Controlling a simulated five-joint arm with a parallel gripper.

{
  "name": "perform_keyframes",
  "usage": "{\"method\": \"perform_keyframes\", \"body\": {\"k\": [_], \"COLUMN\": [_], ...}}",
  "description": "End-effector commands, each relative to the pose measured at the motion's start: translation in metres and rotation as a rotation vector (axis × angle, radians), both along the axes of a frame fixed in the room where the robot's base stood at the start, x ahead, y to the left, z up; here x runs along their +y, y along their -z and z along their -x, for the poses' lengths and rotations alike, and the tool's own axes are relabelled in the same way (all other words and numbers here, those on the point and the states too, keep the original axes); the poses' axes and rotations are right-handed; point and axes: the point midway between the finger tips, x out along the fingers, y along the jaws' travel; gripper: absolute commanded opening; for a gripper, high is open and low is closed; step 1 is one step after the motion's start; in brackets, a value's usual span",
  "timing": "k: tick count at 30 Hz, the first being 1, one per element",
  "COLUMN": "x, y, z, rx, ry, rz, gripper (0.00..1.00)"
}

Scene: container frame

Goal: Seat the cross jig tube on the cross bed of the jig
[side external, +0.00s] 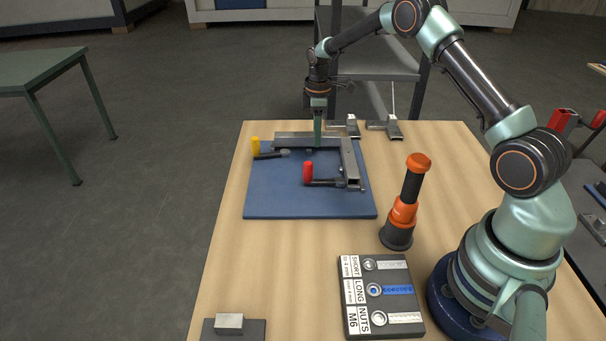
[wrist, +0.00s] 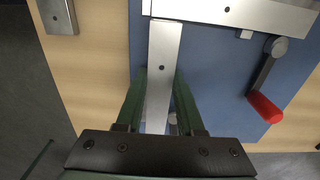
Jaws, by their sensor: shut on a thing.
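The cross jig tube (side external: 290,140) is a grey square tube lying left to right above the back of the blue jig board (side external: 285,197). My gripper (side external: 317,145) points down and is shut on this tube. In the wrist view, my green fingers (wrist: 163,78) flank the tube (wrist: 163,55), which has a hole in its top face. Its far end meets, or nearly meets, the side of another grey tube (wrist: 235,13), seen along the board's right side in the side view (side external: 350,160). The cross bed is hidden under the held tube, so I cannot tell whether they touch.
A red-handled clamp (side external: 309,173) stands near the right tube, and a yellow-handled clamp (side external: 256,146) at the board's left. Metal brackets (side external: 385,127) lie behind. An orange-black tool (side external: 404,205) stands right of the board, and a labelled parts tray (side external: 380,297) lies in front.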

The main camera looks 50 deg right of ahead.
Motion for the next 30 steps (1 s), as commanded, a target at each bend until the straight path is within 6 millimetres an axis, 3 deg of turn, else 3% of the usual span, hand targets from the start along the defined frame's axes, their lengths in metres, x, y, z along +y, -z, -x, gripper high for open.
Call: {"method": "perform_keyframes", "body": {"k": [30], "x": [-0.0001], "y": [0.0085], "z": [-0.0001], "rx": [0.0], "ry": [0.0], "rz": [0.0], "gripper": [0.0]}}
